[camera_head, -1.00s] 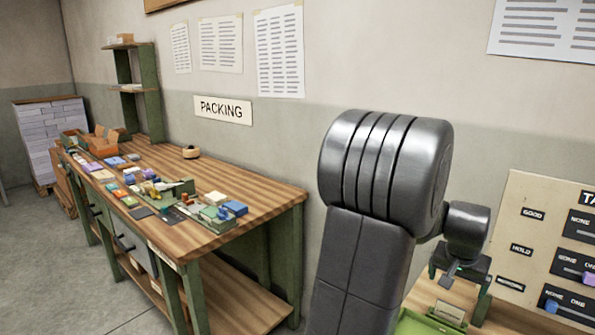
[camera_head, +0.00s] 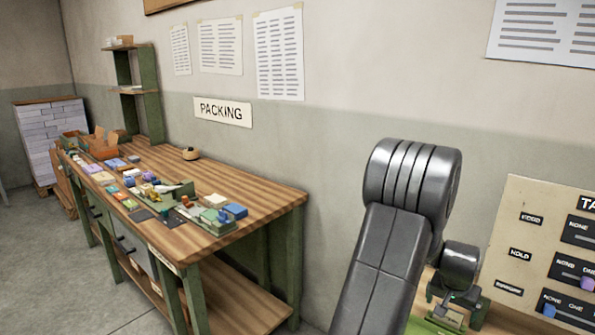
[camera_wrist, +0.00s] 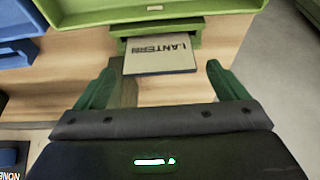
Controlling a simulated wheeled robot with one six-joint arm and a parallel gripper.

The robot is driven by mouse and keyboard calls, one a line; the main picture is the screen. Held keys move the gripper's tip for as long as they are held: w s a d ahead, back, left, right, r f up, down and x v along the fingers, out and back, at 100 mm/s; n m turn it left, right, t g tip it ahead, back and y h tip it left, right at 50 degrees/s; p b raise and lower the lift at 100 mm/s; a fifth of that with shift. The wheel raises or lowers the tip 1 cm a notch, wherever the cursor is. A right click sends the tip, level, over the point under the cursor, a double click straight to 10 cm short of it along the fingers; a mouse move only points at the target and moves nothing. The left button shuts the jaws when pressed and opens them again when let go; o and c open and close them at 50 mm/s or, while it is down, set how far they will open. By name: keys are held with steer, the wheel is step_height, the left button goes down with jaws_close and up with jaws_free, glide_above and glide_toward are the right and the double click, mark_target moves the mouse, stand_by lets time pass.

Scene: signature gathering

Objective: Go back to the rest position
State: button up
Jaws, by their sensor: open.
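My gripper (camera_wrist: 160,88) shows in the wrist view with its two green fingers spread wide and nothing between them. Ahead of the fingers a pale card marked "LANTERN" (camera_wrist: 160,59) sits at a green holder (camera_wrist: 155,34) on a wooden surface. In the head view my gripper (camera_head: 450,312) is small and low at the right, partly cut off by my arm, above the wooden bench and green items.
A panel with black labels and sliders (camera_head: 545,255) stands at the right. A green tray (camera_wrist: 150,8) and a blue tray (camera_wrist: 20,22) lie near the card. A packing table (camera_head: 270,196) with several small items stands at the left, with floor free before it.

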step_height(320, 180, up, 10)
steer(key=p, duration=0.6)
steer(key=w+a+f+n+b, duration=0.1)
steer(key=w+a+f, duration=0.2)
steer(key=a, duration=0.3)
steer(key=shift+w+a, duration=0.3)
steer(key=shift+a, duration=0.05)
